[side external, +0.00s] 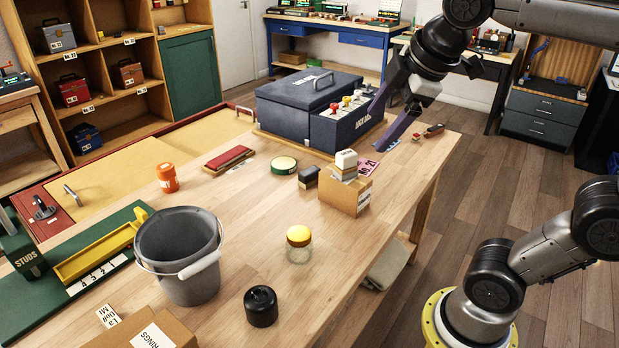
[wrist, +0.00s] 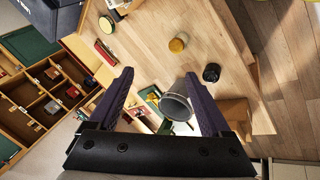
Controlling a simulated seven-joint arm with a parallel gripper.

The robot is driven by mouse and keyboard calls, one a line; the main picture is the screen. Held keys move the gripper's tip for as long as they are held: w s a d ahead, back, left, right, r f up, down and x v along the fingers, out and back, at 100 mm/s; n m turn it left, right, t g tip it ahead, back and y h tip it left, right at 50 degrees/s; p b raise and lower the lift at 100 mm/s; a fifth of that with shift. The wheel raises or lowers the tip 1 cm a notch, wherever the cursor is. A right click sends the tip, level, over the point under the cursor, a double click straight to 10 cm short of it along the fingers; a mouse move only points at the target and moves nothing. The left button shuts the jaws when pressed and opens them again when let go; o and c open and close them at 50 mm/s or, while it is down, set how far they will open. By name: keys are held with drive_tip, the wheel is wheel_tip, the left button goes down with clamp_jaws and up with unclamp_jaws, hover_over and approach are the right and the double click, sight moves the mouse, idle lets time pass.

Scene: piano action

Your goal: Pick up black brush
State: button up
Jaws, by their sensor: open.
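A small black block (side external: 308,177) lies on the wooden table beside a small cardboard box, and it may be the black brush. Its bristles cannot be made out, and I cannot pick it out surely in the wrist view. My gripper (side external: 376,133) has purple fingers and is above the right back part of the table, beside the dark toolbox. It is to the right of the black block and apart from it. In the wrist view my gripper (wrist: 159,73) is open, with its fingers wide apart and nothing between them.
The dark toolbox (side external: 305,95) stands at the back. A cardboard box (side external: 346,193) with a white-topped item on it is beside the black block. A green round tin (side external: 284,165), yellow-lidded jar (side external: 299,245), grey bucket (side external: 180,260) and black round object (side external: 261,306) stand on the table.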

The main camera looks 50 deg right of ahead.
drive_tip(key=w+d+r+n+g+h, duration=0.1)
drive_tip(key=w+d+r+n, duration=0.2)
drive_tip(key=w, duration=0.7)
drive_tip(key=n+g+h, duration=0.2)
drive_tip(key=n+g, duration=0.2)
drive_tip(key=g, duration=0.2)
hover_over(309, 170)
drive_tip(key=a, duration=0.3)
wheel_tip(309, 170, down, 32)
drive_tip(key=shift+d+f, duration=0.15)
drive_tip(key=shift+w+x, duration=0.2)
drive_tip(key=shift+x, duration=3)
drive_tip(key=shift+d, duration=0.1)
clamp_jaws()
